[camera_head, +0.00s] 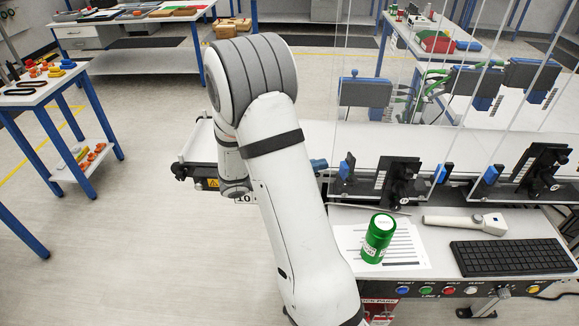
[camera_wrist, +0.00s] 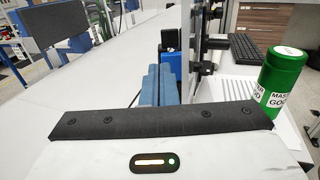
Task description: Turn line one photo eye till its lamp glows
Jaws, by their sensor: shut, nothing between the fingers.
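A small blue photo eye (camera_head: 346,167) stands at the near edge of the white belt, left of a black bracket. In the wrist view the blue photo eye (camera_wrist: 171,39) is straight beyond my fingers, beside a grey upright. I cannot make out whether its lamp glows. My gripper (camera_wrist: 158,72) is shut and empty, its blue fingers side by side and pointing at the photo eye. Its blue tips also show in the head view (camera_head: 318,164), just left of the photo eye; my arm hides the rest. I cannot tell whether they touch it.
A green jar (camera_head: 378,238) stands on a paper sheet (camera_head: 408,257) at the near side. A scanner (camera_head: 466,222) and black keyboard (camera_head: 510,256) lie right of it. Clear panels and more black brackets (camera_head: 400,180) line the belt. The white belt (camera_wrist: 85,100) is clear on the left.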

